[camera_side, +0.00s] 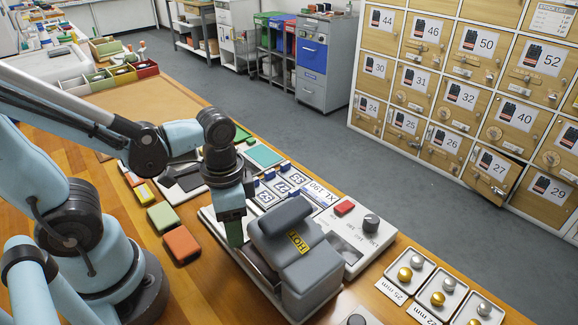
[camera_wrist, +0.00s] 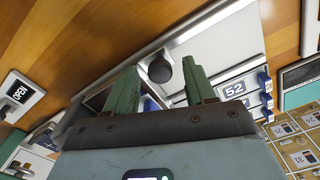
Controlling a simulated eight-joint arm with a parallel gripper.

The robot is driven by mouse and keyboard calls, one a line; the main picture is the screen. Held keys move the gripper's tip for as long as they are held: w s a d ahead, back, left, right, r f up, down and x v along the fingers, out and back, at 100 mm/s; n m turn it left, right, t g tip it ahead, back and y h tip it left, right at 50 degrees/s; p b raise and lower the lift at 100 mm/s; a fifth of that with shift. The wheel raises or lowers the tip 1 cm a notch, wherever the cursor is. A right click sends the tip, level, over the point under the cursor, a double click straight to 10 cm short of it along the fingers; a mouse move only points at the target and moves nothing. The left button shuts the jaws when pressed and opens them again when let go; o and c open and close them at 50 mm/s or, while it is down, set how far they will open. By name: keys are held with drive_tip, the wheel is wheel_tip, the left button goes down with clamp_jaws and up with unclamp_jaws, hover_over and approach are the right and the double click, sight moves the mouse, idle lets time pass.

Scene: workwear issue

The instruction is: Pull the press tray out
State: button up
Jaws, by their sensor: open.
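The grey heat press (camera_side: 312,262), its upper part marked HOT, stands on the wooden bench, with a pale low base along its left side. I cannot tell for certain which part of it is the tray. My gripper (camera_side: 235,232) points down at the left side of the press, its green fingers partly hiding one another. In the wrist view my gripper (camera_wrist: 161,82) is open, with the two green fingers apart. A round black knob (camera_wrist: 160,69) on a pale silver-edged surface shows between and just beyond the fingertips. It does not look gripped.
A control panel with number displays (camera_side: 281,190), a red button (camera_side: 345,207) and a dial (camera_side: 371,223) adjoins the press. Orange (camera_side: 182,244) and green (camera_side: 163,217) blocks lie left of my gripper. Snap trays (camera_side: 440,297) sit at the right. Bare wood lies at the left front.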

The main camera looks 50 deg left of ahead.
clamp_jaws()
drive_tip(key=a, duration=1.2)
drive_tip(key=shift+w+a, duration=0.1)
unclamp_jaws()
idle(0.3)
